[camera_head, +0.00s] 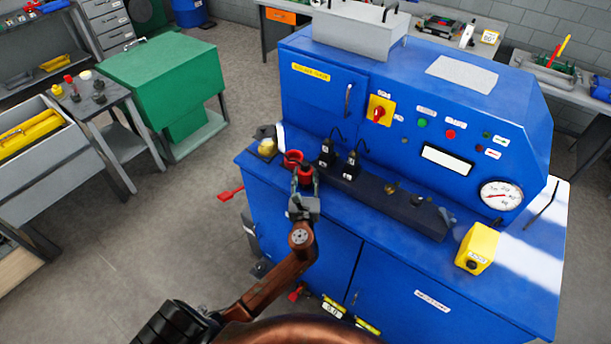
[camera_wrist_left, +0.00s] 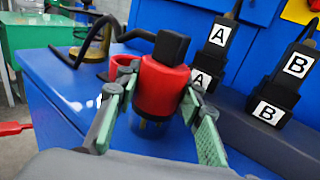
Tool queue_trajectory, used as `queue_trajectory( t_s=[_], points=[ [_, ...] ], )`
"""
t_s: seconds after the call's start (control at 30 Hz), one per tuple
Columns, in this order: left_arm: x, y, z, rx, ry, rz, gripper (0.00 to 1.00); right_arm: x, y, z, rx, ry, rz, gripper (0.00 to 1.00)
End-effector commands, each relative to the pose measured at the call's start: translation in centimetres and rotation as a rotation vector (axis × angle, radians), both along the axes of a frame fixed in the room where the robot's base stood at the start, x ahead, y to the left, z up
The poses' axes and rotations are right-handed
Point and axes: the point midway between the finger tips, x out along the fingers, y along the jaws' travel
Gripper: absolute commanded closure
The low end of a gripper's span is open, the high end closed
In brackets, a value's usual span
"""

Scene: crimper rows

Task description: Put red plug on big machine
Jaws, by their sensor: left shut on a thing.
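The red plug (camera_wrist_left: 163,88) has a black top and metal pins underneath. My left gripper (camera_wrist_left: 152,100) is shut on it, with green finger pads on both sides, and it stands roughly upright. In the head view the red plug (camera_head: 306,174) is in my left gripper (camera_head: 304,184), over the left front part of the blue big machine's ledge (camera_head: 262,180). In the left wrist view its pins seem to be clear of the blue surface. My right gripper is not in view.
A red ring-like part (camera_head: 293,158) sits just behind the plug. Black connectors marked A (camera_head: 327,153) and B (camera_head: 351,165) stand in a dark strip to the right. A yellow box (camera_head: 477,249) stands at right.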

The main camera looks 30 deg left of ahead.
Motion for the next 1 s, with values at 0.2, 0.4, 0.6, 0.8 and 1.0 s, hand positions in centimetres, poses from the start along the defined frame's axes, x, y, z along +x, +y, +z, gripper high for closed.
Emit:
queue_trajectory(
  t_s=[0.2, 0.4, 0.6, 0.8, 1.0],
  points=[
    [0.0, 0.0, 0.0, 0.0, -0.002, 0.0, 0.97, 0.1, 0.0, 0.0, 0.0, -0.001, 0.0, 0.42],
    [0.0, 0.0, -0.3, -0.001, 0.0, 0.0, 0.57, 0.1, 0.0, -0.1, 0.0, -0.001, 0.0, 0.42],
    [0.0, 0.0, -0.2, -0.001, 0.0, 0.0, 0.47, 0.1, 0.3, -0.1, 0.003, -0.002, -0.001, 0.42],
    [0.0, 0.0, -0.2, -0.001, 0.0, 0.0, 0.47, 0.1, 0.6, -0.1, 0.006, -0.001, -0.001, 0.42],
    [-1.1, -0.7, 0.0, -0.002, 0.0, -0.002, 0.47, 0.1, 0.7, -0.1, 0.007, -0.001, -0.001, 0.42]
  ],
)
